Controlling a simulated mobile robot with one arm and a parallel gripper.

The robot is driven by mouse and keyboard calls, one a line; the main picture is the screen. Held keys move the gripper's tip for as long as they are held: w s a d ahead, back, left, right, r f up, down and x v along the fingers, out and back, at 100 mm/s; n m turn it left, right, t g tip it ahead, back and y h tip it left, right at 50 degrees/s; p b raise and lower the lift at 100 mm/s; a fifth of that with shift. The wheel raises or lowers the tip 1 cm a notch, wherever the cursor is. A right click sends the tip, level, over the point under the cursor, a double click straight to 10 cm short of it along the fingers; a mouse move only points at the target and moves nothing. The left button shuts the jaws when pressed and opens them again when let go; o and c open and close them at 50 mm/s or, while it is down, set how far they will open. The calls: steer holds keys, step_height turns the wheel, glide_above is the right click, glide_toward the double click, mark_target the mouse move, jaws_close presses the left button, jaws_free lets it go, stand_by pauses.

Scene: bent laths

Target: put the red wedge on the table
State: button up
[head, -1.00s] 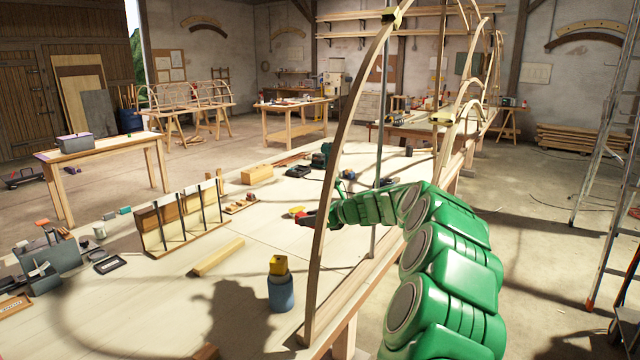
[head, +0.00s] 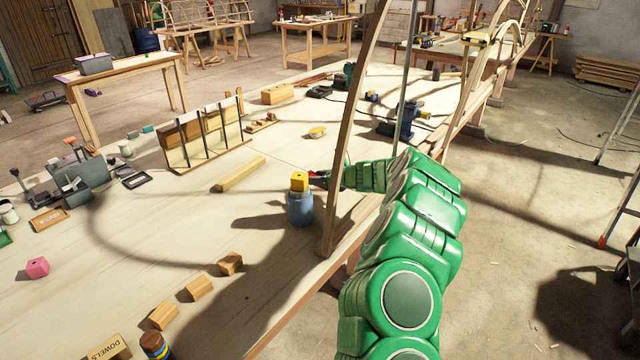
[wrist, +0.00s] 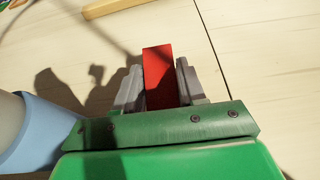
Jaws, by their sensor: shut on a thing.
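The red wedge (wrist: 158,75) is between the two grey fingers of my gripper (wrist: 160,85) in the wrist view. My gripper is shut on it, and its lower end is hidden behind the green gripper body. In the head view my gripper (head: 318,179) shows small, with a bit of red at its tip, just right of a yellow block. The table (head: 150,220) is a wide pale wooden top beneath it. In the wrist view the gripper's shadow falls on the boards to the left, and the wedge appears held above them.
A blue cylinder (head: 300,208) with the yellow block (head: 299,181) on top stands close by my gripper. A bent lath (head: 352,140) rises just right of it. A wooden bar (head: 240,174) and several small wood blocks lie on the table. The table's middle left is clear.

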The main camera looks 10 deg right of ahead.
mark_target(319, 194)
steer(key=shift+f, duration=1.95)
steer(key=shift+f, duration=0.15)
steer(key=o, duration=1)
steer(key=shift+o, duration=0.2)
steer(key=shift+v, duration=6.1)
